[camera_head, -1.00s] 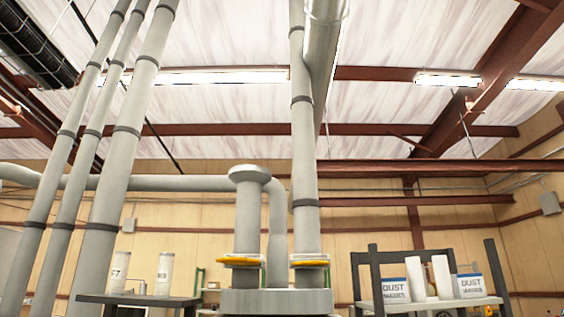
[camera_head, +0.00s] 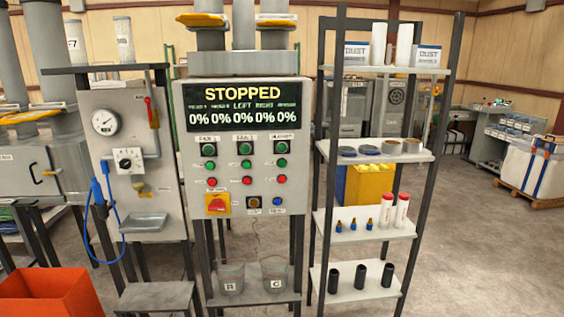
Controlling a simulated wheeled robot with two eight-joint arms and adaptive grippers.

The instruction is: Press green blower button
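A grey control panel (camera_head: 230,185) stands upright near the middle of the view. Its black display (camera_head: 245,104) reads "STOPPED" with a row of 0% values. Below it are three columns of controls under small, blurred labels. Each column has a green control in a black housing at the top, a green button below and a red button under that. The right column, whose label seems to read "BLOWER", has a green control (camera_head: 281,147), a green button (camera_head: 281,162) and a red button (camera_head: 281,179). Neither of my grippers is in view.
A gauge cabinet (camera_head: 133,170) with blue hose stands left. An open shelf rack (camera_head: 379,151) stands right. An orange bin (camera_head: 45,295) is front left. Floor is clear at right.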

